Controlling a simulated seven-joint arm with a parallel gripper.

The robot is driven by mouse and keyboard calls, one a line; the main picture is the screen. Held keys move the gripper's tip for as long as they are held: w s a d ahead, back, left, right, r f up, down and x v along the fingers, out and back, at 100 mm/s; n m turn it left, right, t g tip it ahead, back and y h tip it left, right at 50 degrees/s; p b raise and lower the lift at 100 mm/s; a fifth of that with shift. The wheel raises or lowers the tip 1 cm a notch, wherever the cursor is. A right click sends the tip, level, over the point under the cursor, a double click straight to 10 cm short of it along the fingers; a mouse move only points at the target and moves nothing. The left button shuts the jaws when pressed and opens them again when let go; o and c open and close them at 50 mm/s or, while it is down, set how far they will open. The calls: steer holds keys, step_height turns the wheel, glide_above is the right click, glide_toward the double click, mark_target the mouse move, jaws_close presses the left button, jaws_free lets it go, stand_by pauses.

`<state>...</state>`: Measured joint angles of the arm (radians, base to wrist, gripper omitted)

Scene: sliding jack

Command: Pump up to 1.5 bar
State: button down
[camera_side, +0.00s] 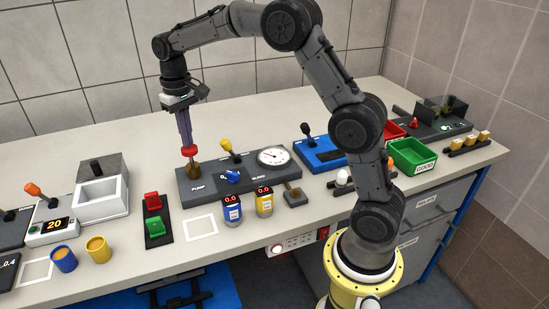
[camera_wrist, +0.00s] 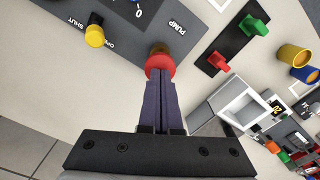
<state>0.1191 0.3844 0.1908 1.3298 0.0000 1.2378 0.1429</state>
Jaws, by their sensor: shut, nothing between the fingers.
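The dark pump panel (camera_side: 208,193) lies mid-bench; its PUMP label also shows in the wrist view (camera_wrist: 178,27). The red pump knob (camera_side: 190,151) stands above a brass collar (camera_side: 193,171); the knob is in the wrist view too (camera_wrist: 160,64). My gripper (camera_side: 187,144) is shut with its purple fingers pointing down, tips at the top of the red knob; it shows in the wrist view (camera_wrist: 160,78). I cannot tell whether they touch. The round white gauge (camera_side: 273,157) is too small to read. A yellow valve handle (camera_side: 227,145) and a blue handle (camera_side: 232,176) are on the panel.
Blue (camera_side: 232,211) and yellow (camera_side: 264,202) canisters reading 0.0 stand before the panel. A red and green switch block (camera_side: 156,218) is to its left. A blue box with a black lever (camera_side: 318,152) is to its right. Bare bench lies behind the panel.

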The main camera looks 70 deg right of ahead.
steer(key=shift+r, duration=2.6)
steer(key=shift+a+r, duration=0.1)
steer(key=shift+r, duration=0.1)
steer(key=s+a+r+n+t, duration=0.1)
steer(key=s+a+r+t, duration=0.1)
steer(key=s+r, duration=0.45)
steer(key=s+a+r+t, duration=0.2)
steer(key=s+r, duration=0.2)
steer(key=s, duration=0.6)
steer(key=s+a+f+n+t, duration=0.1)
steer(key=s+f+n, duration=0.1)
steer(key=s+f, duration=0.9)
steer(key=s, duration=0.3)
steer(key=shift+s+a+t, duration=0.25)
steer(key=shift+t, duration=0.05)
